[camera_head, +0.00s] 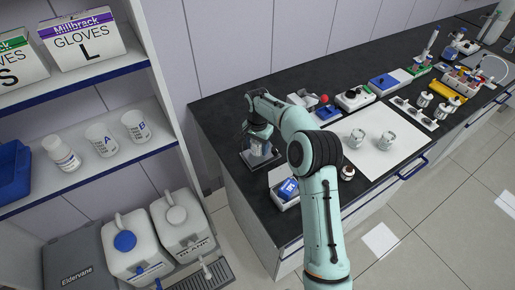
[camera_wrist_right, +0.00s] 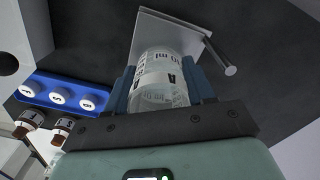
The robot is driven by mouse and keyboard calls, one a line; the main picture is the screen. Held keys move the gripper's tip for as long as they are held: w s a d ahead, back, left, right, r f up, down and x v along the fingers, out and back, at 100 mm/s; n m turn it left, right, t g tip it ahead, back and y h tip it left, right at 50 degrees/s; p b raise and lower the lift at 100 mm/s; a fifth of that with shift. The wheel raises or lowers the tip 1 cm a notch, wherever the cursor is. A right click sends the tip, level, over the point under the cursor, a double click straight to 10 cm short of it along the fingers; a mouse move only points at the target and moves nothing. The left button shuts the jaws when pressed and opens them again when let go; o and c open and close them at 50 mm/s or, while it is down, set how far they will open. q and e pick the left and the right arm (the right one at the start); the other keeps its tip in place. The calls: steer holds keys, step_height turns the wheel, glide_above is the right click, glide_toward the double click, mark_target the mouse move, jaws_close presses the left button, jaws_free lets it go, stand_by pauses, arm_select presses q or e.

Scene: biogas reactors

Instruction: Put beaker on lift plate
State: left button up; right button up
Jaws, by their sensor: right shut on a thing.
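The clear beaker (camera_wrist_right: 163,75) with black printing is between the two blue fingers of my right gripper (camera_wrist_right: 160,93) in the right wrist view. The gripper is shut on it. A flat pale grey plate with a rod at its side, which looks like the lift plate (camera_wrist_right: 146,28), lies just beyond the beaker. I cannot tell whether the beaker touches it. In the head view my right gripper (camera_head: 257,134) is at the left end of the dark bench, above a small dark-based stand (camera_head: 274,158), and the arm hides part of this spot. My left gripper is not in view.
A blue rack (camera_wrist_right: 62,94) with white-capped vials sits left of the gripper. On the bench (camera_head: 225,115), an open white box (camera_head: 287,201) is near the front edge. Two glass vessels stand on a white mat (camera_head: 366,165). Shelves (camera_head: 84,179) stand at the left.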

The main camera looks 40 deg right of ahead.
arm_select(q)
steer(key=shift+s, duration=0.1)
arm_select(e)
steer(key=shift+f, duration=0.55)
steer(key=shift+f, duration=0.2)
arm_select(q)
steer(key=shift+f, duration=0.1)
arm_select(e)
steer(key=o, duration=1.1)
steer(key=shift+r, duration=0.15)
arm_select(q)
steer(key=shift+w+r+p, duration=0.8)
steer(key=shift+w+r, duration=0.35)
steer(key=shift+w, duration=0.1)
arm_select(e)
step_height(320, 180, up, 12)
steer(key=shift+r, duration=0.1)
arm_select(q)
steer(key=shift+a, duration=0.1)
arm_select(e)
steer(key=shift+a, duration=0.1)
